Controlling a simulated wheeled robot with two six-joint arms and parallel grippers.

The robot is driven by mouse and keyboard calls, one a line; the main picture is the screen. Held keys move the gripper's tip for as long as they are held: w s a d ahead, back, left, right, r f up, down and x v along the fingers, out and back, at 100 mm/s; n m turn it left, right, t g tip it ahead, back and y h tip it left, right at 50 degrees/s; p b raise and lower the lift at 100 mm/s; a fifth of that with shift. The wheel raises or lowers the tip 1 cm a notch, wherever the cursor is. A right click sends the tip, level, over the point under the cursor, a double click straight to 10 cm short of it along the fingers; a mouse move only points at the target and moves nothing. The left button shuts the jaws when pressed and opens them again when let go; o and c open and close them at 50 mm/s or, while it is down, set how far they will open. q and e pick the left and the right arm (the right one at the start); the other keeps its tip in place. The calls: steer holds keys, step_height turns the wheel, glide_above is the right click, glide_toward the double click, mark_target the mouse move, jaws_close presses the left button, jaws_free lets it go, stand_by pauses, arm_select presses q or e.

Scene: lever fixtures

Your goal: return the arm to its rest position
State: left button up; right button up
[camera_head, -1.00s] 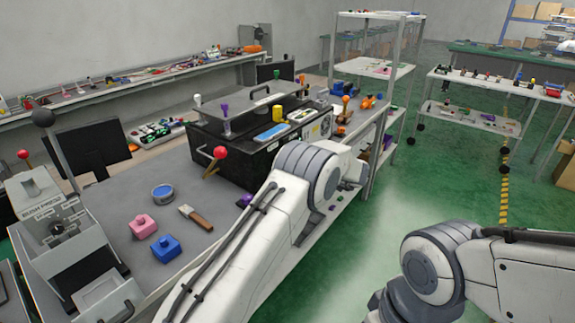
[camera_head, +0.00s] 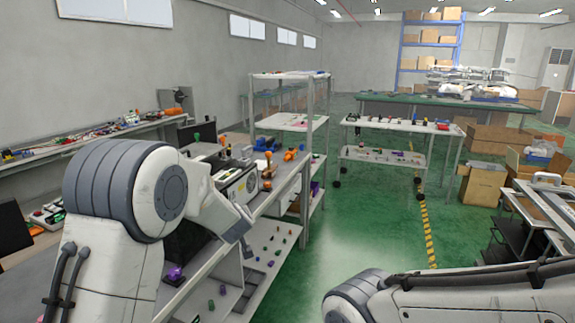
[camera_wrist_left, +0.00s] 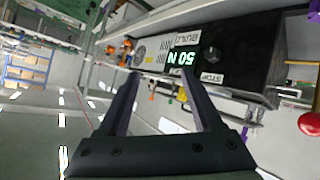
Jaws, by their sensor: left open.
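My left arm (camera_head: 120,205), white with dark grey joint rings, is raised and bent at the left of the head view. Its gripper is hidden there behind the arm links. In the left wrist view, my left gripper (camera_wrist_left: 158,76) shows two dark fingers spread apart, with nothing between them. A black box (camera_wrist_left: 240,50) with a lit green display (camera_wrist_left: 181,57) lies beyond the fingertips, apart from them. A red ball knob (camera_wrist_left: 311,123) is at the right edge. My right arm (camera_head: 450,295) shows at the lower right of the head view, its gripper out of the picture.
A bench and shelf unit (camera_head: 288,76) with small items stand close to my left arm. A white wheeled cart (camera_head: 385,157) is farther ahead. Cardboard boxes (camera_head: 482,185) stand at the right. The green floor in the middle is clear.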

arm_select(q)
steer(key=s+a+f+m+g+h, duration=0.1)
steer(key=s+f+m+g, duration=0.15)
steer(key=s, duration=0.85)
steer(key=s+f+m+g, duration=0.2)
steer(key=s+f+g, duration=0.15)
steer(key=s, duration=0.75)
steer(key=s+a+f+m+g+h, duration=0.1)
steer(key=s+f+m+g, duration=0.15)
steer(key=s, duration=0.85)
steer(key=s+d+r+m+g, duration=0.1)
steer(key=s+d+r+m, duration=0.2)
steer(key=s+d, duration=0.3)
steer(key=s+d+r+m+g+h, duration=0.1)
steer(key=s+d+r+m+g, duration=0.1)
steer(key=s+d, duration=0.5)
steer(key=shift+s+r+m, duration=0.2)
steer(key=shift+r+m, duration=0.3)
steer(key=shift+m, duration=0.6)
